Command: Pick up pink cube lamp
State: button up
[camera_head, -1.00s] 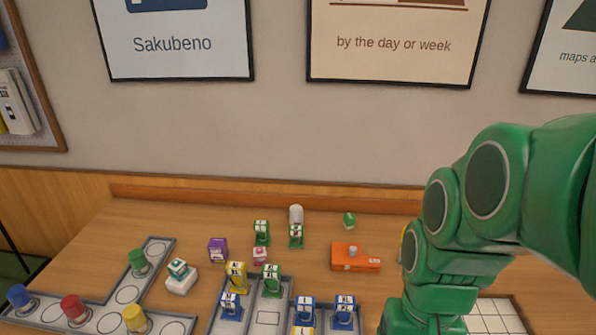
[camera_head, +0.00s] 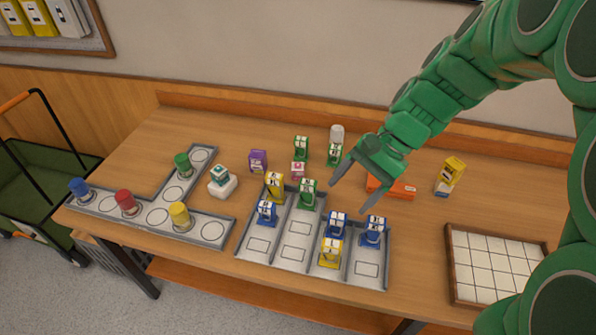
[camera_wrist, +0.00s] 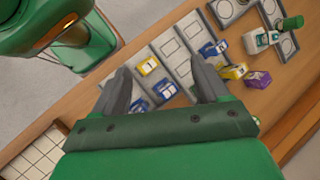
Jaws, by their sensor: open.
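A small pink cube with a white top, which looks like the pink cube lamp (camera_head: 298,170), stands on the table behind the grey compartment tray (camera_head: 262,228) in the head view. A green item is just in front of it and others stand behind it. I cannot make it out in the wrist view. My gripper (camera_head: 350,195) is open and empty, with its fingers pointing down-left above the tray's right part, to the right of the pink cube and apart from it. In the wrist view, my gripper (camera_wrist: 160,68) spans the tray from above.
A purple box (camera_head: 258,160) and a teal-topped white item (camera_head: 221,181) stand to the left. An orange box (camera_head: 400,190) lies under the gripper, with a yellow item (camera_head: 450,174) beyond. A gridded tray (camera_head: 454,262) is at right; a T-shaped tray (camera_head: 152,217) holds coloured cylinders.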

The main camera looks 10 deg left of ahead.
jog(key=w+a+f+m+y, duration=0.2)
jog(key=w+a+f, duration=0.1)
jog(key=w+a, duration=0.3)
jog(key=w+a+f+m+y, duration=0.2)
jog(key=w+a+f+m, duration=0.15)
jog(key=w, duration=0.55)
jog(key=m+y, duration=0.4)
jog(key=m, duration=0.1)
send_over(301, 165)
jog(key=f, duration=1.2)
jog(key=shift+s+d, duration=0.2)
jog(key=shift+s, duration=0.05)
jog(key=shift+w+a+f, duration=0.15)
jog(key=shift+w+f, duration=0.15)
jog(key=shift+f, duration=2.65)
notch_tip(301, 165, down, 2)
jog(key=shift+f, duration=0.1)
jog(key=shift+x, duration=1.5)
jog(key=c, duration=1.1)
